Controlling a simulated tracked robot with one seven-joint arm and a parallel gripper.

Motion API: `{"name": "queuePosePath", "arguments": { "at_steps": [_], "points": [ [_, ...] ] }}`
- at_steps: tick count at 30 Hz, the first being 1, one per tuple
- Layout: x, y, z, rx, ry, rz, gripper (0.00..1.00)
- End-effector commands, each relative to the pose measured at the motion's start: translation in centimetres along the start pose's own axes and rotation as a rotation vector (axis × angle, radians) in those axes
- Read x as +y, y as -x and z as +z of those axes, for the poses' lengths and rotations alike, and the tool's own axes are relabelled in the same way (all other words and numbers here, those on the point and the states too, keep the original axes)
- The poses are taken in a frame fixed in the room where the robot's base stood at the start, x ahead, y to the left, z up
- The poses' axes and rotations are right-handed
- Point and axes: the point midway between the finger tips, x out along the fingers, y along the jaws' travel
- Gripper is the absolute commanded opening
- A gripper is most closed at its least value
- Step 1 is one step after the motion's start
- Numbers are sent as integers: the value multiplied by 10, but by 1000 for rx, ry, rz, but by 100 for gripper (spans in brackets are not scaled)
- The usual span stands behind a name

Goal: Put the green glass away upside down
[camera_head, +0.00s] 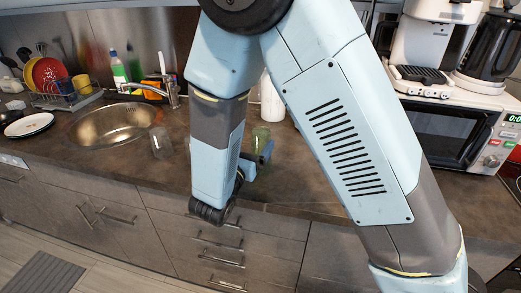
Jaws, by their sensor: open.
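The green glass (261,137) stands on the dark counter, to the right of the sink, in the head view. It is small and partly hidden, so I cannot tell which end is up. My gripper (264,153) is open right at the glass, on its near side. My own arm link hides much of the gripper. I cannot tell whether the fingers touch the glass or lie around it. A dish rack (68,98) with colourful plates and a yellow cup stands at the back left.
A clear glass (161,143) stands between the sink (112,123) and my arm. A white bottle (271,98) stands behind the green glass. A microwave (445,132) is at the right. A white plate (29,124) lies left of the sink.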

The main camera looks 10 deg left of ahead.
Motion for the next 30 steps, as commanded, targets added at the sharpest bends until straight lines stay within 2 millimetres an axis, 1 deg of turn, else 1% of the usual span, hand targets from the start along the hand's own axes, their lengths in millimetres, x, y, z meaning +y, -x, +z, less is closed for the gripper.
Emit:
{"name": "queuePosePath", "arguments": {
  "at_steps": [1,3,11,18,21,24,30],
  "points": [
    [0,-8,0,0,-1,-3,89],
    [0,-16,0,-1,-2,-2,89],
    [0,-31,-1,0,-1,-2,89],
    [1,-62,-5,0,-1,-3,89],
    [1,-72,-5,-1,-1,-2,89],
    [1,-76,-5,0,-1,-1,89],
    [1,-76,-5,0,-1,0,89]
  ]
}}
